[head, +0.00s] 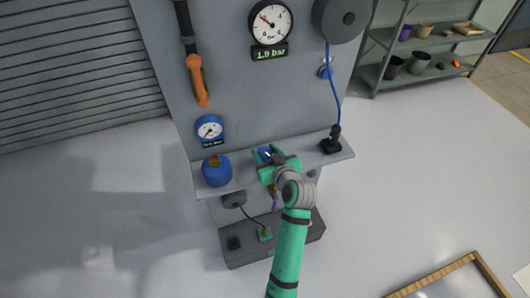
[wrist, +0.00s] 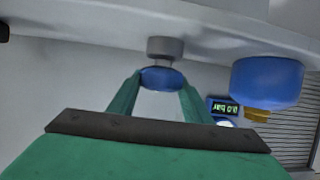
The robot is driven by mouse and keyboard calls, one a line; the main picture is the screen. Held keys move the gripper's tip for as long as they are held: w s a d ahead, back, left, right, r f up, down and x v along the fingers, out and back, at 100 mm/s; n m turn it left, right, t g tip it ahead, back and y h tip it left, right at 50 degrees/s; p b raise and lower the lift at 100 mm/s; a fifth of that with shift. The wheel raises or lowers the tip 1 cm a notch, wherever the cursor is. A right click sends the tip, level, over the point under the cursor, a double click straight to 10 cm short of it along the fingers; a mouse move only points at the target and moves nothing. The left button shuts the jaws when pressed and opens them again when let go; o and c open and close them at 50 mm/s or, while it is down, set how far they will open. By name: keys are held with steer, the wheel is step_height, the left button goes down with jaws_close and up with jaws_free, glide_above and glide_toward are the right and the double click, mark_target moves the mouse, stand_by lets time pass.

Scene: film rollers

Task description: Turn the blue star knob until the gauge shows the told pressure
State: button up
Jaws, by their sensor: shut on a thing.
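The blue star knob (wrist: 162,79) sits on a grey stem (wrist: 165,47) in the wrist view. My gripper (wrist: 160,88) has its green fingers on either side of the knob and is shut on it. In the head view, my gripper (head: 267,158) is at the shelf, with a bit of blue showing between its fingers; most of the knob is hidden. A small blue-rimmed gauge (head: 209,127) is on the panel's left; its display (wrist: 224,108) appears upside down in the wrist view and looks like 0.0 bar. A large white gauge (head: 270,21) above has a display (head: 270,54) reading 1.9 bar.
A black fitting (head: 333,140) with a blue hose is to the right. A grey box (head: 271,238) is below the shelf.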

steer(key=shift+f+m+h, duration=0.1)
steer(key=shift+m+h, duration=0.5)
steer(key=shift+h, duration=0.1)
steer(key=shift+t, duration=0.3)
steer(key=o, duration=1.1)
steer(key=shift+c, duration=0.2)
steer(key=shift+s, duration=0.1)
steer(key=v, duration=1)
steer(key=shift+s, duration=0.35)
